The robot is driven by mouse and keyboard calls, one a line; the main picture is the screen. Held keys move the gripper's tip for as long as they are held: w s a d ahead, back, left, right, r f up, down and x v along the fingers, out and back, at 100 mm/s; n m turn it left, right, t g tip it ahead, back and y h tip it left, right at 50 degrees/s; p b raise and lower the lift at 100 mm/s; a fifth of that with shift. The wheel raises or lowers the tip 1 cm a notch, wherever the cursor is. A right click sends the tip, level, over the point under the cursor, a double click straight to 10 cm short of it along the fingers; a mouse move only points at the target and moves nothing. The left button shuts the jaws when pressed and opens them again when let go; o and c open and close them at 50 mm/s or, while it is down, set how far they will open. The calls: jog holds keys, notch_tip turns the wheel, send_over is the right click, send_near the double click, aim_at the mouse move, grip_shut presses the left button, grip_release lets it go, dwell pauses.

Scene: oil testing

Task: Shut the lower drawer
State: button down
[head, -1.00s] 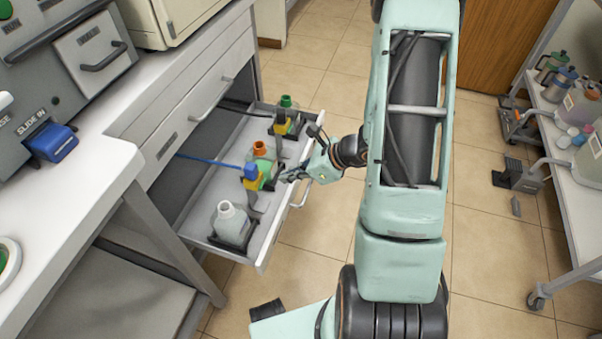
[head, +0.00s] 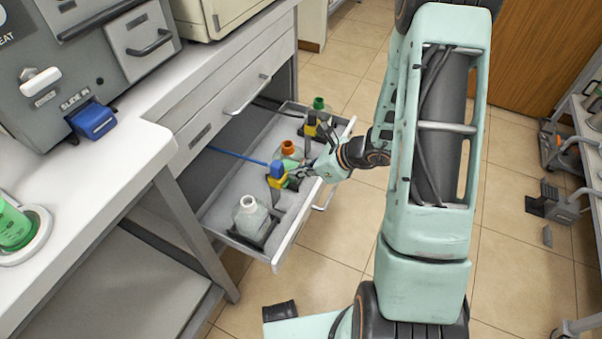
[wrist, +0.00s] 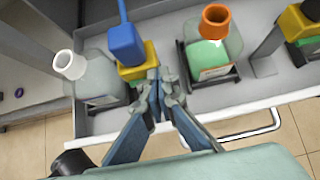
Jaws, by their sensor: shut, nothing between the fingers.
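The lower drawer (head: 283,243) is pulled out from under the counter in the head view. It holds several bottles in black holders: one with a white neck (head: 249,213), one with an orange cap (head: 287,156) and one with a green cap (head: 319,108). My gripper (head: 299,172) is shut and empty at the drawer's front edge. In the wrist view my gripper's fingertips (wrist: 160,88) reach over the front wall (wrist: 240,108), close to the yellow-and-blue clamp piece (wrist: 127,52). I cannot tell whether they touch it. The drawer handle (wrist: 262,128) shows below the front wall.
The closed upper drawer (head: 230,105) sits above, under the white counter. A grey machine (head: 85,50) and a green container (head: 14,225) stand on the counter. A cart (head: 590,135) stands at the right. Tiled floor in front of the drawer is free.

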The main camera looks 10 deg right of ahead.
jog(key=w+a+b, duration=0.1)
jog(key=w+a, duration=1.1)
jog(key=a, duration=0.5)
jog(key=shift+w+a, duration=0.35)
jog(key=shift+w, duration=0.05)
jog(key=shift+d, duration=0.1)
